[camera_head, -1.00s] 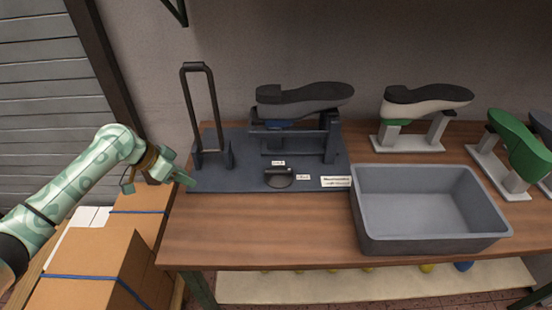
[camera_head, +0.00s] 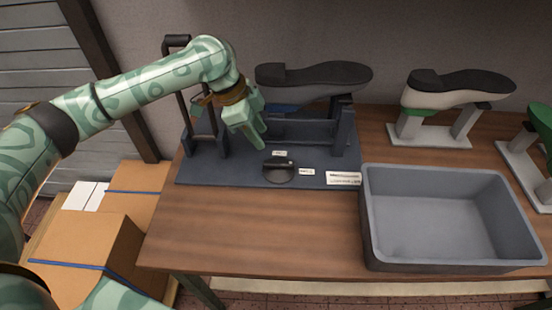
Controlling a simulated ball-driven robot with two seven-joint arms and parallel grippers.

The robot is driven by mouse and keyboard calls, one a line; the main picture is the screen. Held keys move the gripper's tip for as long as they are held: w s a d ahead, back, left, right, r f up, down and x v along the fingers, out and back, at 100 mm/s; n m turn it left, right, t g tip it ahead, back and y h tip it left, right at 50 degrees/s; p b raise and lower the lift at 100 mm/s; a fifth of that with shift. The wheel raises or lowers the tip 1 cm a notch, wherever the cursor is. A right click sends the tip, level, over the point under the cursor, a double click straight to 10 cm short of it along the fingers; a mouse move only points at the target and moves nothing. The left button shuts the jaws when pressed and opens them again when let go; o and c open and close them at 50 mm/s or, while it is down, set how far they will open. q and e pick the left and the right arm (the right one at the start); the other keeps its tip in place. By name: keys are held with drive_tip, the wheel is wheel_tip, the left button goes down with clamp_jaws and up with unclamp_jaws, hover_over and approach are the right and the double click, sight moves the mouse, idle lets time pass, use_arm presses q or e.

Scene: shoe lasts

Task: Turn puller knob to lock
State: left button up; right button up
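The puller knob (camera_head: 278,171) is a dark round knob with a raised bar, on the front of the dark puller base (camera_head: 215,172). Small white labels sit behind it and to its right; their text is too small to read. The puller's black lever handle (camera_head: 186,100) stands upright at the left, partly hidden by my arm. A dark shoe sole on a last (camera_head: 314,75) rests on the puller. My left gripper (camera_head: 258,142) points down, above and a little left of the knob, apart from it. Its fingers overlap in view, so their opening is unclear. My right gripper is not in view.
A grey bin (camera_head: 450,262) stands on the wooden table (camera_head: 255,235) to the right. More lasts on stands, one white and green (camera_head: 445,97), are behind it. Cardboard boxes (camera_head: 85,255) are at the lower left. The table front left of the bin is clear.

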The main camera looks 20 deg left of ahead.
sight(277, 163)
use_arm(q)
drive_tip(key=b+x, duration=0.3)
drive_tip(key=x, duration=0.7)
drive_tip(key=shift+f, duration=0.1)
clamp_jaws()
